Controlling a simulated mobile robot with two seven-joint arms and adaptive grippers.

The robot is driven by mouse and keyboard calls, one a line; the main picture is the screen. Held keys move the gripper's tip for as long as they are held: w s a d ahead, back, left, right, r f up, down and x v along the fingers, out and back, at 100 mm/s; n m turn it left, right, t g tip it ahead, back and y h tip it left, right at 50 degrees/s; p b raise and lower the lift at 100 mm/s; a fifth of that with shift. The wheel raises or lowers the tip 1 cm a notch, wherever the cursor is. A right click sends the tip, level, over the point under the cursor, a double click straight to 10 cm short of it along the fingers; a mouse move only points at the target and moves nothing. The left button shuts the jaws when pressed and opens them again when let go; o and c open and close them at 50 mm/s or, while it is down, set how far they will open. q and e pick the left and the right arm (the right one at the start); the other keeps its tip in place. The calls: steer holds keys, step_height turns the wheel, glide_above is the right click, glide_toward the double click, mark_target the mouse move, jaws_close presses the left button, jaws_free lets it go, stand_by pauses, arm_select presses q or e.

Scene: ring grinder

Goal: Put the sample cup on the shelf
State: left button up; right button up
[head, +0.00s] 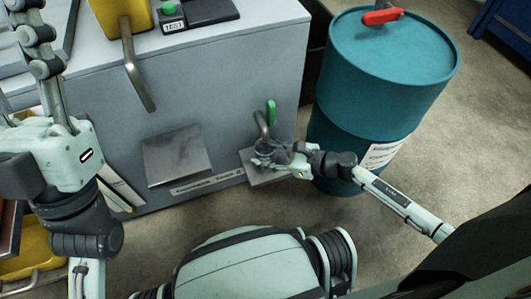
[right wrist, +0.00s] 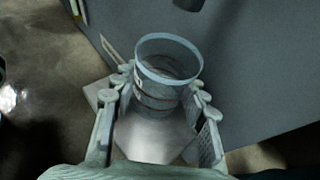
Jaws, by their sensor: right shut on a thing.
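The sample cup (right wrist: 150,97) is a clear, round, open-topped cup with dark bands. In the right wrist view it stands between the fingers of my right gripper (right wrist: 160,112), which is shut on it. In the head view my right gripper (head: 272,153) is at the grey machine's front, by the bent spout with a green handle, above the right metal shelf (head: 258,178). I cannot tell whether the cup touches that shelf. A second metal shelf (head: 177,155) to the left is bare. My left gripper (head: 38,42) is at the upper left; its jaw state is unclear.
The grey machine (head: 110,110) fills the back, with a yellow part and bent metal handle on top. A teal drum (head: 375,85) with a red tap stands close to the right of my right gripper. Open floor (head: 455,115) lies further right.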

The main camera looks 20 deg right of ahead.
steer(key=shift+f, duration=0.1)
steer(key=o, duration=1)
steer(key=shift+o, duration=0.2)
